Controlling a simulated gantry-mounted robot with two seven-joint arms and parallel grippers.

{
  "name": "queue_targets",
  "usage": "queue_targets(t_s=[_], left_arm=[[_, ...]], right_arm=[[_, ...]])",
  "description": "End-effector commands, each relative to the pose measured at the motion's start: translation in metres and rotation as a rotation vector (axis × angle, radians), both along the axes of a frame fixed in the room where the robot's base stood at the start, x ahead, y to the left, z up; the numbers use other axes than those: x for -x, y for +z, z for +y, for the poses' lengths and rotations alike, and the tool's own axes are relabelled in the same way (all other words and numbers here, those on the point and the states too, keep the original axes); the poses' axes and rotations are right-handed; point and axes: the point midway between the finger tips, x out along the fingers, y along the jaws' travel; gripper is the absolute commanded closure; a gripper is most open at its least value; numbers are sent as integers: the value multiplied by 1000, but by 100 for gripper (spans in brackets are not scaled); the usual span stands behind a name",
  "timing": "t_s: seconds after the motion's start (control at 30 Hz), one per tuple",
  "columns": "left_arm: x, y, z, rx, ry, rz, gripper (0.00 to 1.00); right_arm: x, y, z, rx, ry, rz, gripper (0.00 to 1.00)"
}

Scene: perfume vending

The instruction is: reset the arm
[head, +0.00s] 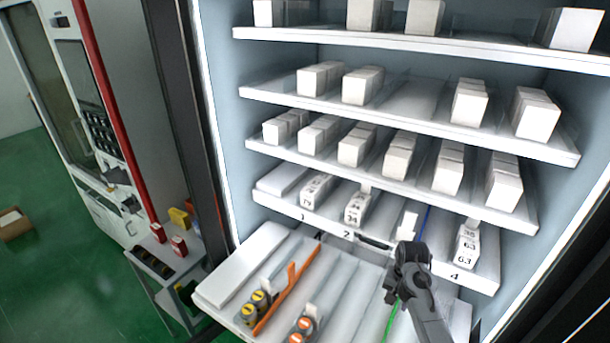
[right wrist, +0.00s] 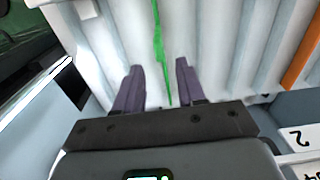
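My right gripper (head: 391,296) is in front of the vending cabinet, over the right part of the pulled-out bottom tray (head: 240,262). In the right wrist view its two fingers (right wrist: 159,70) stand apart with nothing held between them. A thin green strip (right wrist: 158,45) on the tray lies in line with the gap; it also shows below the gripper in the head view (head: 391,318). My left gripper is not in view.
Shelves of white boxes (head: 363,85) rise above the tray; the numbered shelf (head: 320,220) is just behind it. Small bottles (head: 257,303) and an orange divider (head: 287,292) are on the tray's left. A side table (head: 165,250) with small boxes stands left of the cabinet.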

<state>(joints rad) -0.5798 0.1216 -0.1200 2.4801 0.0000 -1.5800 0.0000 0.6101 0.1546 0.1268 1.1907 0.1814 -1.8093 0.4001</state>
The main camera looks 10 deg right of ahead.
Motion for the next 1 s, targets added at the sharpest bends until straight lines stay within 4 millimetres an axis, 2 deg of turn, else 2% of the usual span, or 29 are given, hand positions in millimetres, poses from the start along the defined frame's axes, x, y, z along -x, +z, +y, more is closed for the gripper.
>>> queue_targets(t_s=[0.17,0.23,0.33,0.47,0.6,0.7,1.0], left_arm=[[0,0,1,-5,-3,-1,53],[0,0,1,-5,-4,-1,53],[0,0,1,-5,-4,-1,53],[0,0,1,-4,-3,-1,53],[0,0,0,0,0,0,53],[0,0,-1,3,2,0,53],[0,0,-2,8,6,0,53]], right_arm=[[32,-27,11,51,104,-19,61],[53,-40,19,79,174,-35,61],[90,-56,37,116,296,-61,61],[146,-66,67,147,471,-102,61],[205,-62,101,156,642,-152,61],[239,-53,120,152,731,-184,61],[313,-14,161,124,913,-270,61]])
